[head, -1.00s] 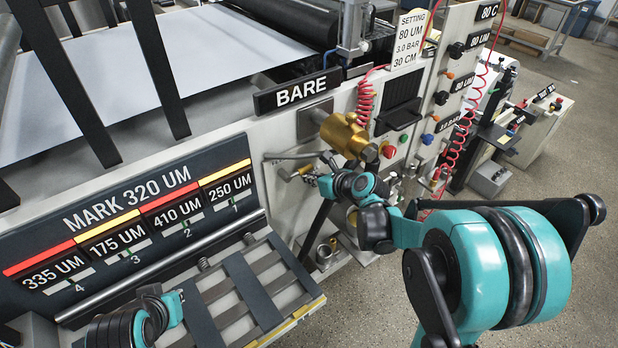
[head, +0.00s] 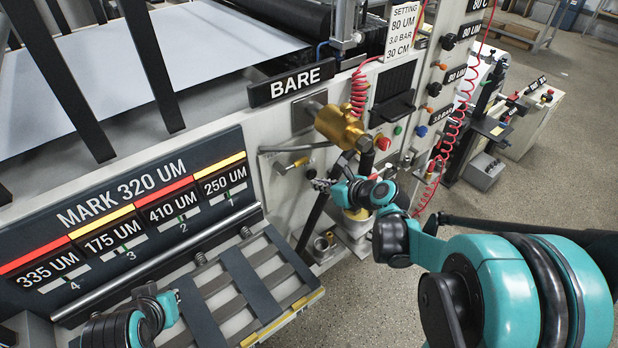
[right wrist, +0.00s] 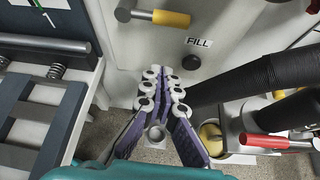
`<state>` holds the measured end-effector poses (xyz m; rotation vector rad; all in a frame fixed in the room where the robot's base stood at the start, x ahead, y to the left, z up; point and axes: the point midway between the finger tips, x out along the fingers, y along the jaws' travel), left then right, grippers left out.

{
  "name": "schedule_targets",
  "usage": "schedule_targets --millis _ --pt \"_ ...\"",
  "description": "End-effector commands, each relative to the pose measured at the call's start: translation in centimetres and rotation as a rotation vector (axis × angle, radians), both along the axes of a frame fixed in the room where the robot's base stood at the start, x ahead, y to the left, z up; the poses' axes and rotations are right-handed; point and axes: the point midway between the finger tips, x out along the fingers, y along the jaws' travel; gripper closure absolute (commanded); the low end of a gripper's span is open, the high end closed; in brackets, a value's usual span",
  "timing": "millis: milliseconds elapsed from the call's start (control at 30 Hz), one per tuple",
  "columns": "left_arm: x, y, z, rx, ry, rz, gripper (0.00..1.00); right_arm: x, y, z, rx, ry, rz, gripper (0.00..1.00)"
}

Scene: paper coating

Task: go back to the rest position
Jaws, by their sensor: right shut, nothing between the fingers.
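My right gripper (head: 320,184) is in front of the coating machine, below the brass fitting (head: 338,125) and just below and right of a small yellow-handled lever (head: 296,164). In the right wrist view its purple fingers (right wrist: 165,80) are closed together with nothing between them. The yellow handle (right wrist: 170,18) is beyond the fingertips and apart from them. My left arm shows at the bottom left of the head view, but I cannot make out its gripper.
A slatted rack (head: 250,285) stands out below the MARK 320 UM board (head: 130,215). Near my right gripper are a black hose (right wrist: 260,78), a red-handled valve (right wrist: 275,142) and a yellow-topped container (right wrist: 210,138). Open floor (head: 540,200) lies to the right.

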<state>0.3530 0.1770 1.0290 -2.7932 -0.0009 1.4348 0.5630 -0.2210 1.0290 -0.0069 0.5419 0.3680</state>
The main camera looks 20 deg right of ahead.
Motion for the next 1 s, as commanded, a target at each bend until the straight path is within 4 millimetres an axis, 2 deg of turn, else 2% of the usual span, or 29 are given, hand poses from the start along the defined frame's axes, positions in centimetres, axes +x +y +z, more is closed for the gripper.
schedule_targets --millis 33,200,467,567,667,767,1000 --pt "0.0 0.0 0.6 0.000 0.000 0.000 1.00 -0.8 -0.3 0.8 0.000 -0.001 -0.002 1.00" --pt "0.0 0.0 1.1 0.000 0.000 0.000 1.00 -2.3 -0.9 1.6 -0.001 0.000 0.000 1.00" --pt "0.0 0.0 1.1 0.000 0.000 0.000 1.00 -2.9 -1.0 1.7 -0.011 -0.002 0.007 1.00" --pt "0.0 0.0 1.1 0.000 0.000 0.000 1.00 -3.6 -0.2 1.8 -0.106 -0.015 0.067 1.00" --pt "0.0 0.0 1.1 0.000 0.000 0.000 1.00 -5.2 1.3 1.8 -0.334 -0.051 0.218 1.00" --pt "0.0 0.0 1.1 0.000 0.000 0.000 1.00 -7.8 3.0 1.8 -0.659 -0.106 0.453 1.00" --pt "0.0 0.0 1.1 0.000 0.000 0.000 1.00 -14.8 5.0 1.4 -1.455 -0.275 1.152 1.00"
